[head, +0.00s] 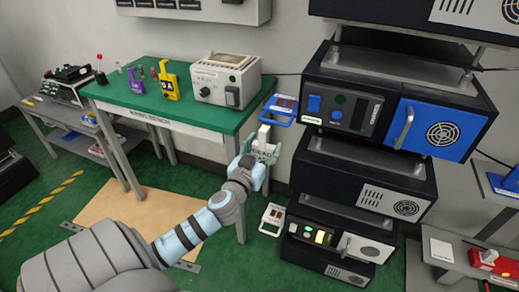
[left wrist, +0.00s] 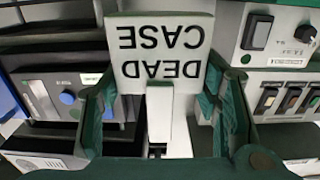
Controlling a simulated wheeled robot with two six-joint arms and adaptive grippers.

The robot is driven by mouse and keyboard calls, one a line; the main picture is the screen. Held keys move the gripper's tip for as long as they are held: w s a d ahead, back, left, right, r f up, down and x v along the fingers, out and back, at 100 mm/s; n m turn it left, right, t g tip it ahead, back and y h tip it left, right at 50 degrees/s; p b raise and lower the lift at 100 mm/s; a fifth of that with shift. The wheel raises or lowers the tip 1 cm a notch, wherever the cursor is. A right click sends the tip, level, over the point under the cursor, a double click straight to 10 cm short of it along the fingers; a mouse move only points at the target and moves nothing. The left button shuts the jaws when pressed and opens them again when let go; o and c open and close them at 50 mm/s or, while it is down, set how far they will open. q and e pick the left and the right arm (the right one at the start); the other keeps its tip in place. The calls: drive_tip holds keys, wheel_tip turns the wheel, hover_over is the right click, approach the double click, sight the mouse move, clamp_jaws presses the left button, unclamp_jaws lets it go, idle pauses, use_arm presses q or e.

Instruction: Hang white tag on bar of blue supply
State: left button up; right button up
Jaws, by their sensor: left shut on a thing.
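The white tag (left wrist: 160,35) reads "DEAD CASE", upside down in the left wrist view. My left gripper (left wrist: 160,105) is shut on its narrow white stem, between the green fingers. In the head view the tag (head: 265,150) and my left gripper (head: 257,165) are in front of the green table's right end, left of the rack. The blue supply (head: 440,125) is the black unit with a blue front panel at upper right. A silver bar (head: 404,128) stands out from that panel. The tag is well apart from this bar. My right gripper is not in view.
Further black units (head: 370,180) are stacked below the blue supply. A blue frame (head: 281,110) and a white frame (head: 272,218) stick out at the stack's left. The green table (head: 180,108) holds yellow and purple tags and a white instrument (head: 227,80).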

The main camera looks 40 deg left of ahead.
use_arm(q)
drive_tip(key=f+b+x, duration=0.1)
drive_tip(key=x, duration=0.6)
drive_tip(key=shift+w+f, duration=0.2)
drive_tip(key=shift+w, duration=0.15)
drive_tip(key=shift+a, duration=0.1)
drive_tip(key=o, duration=1.2)
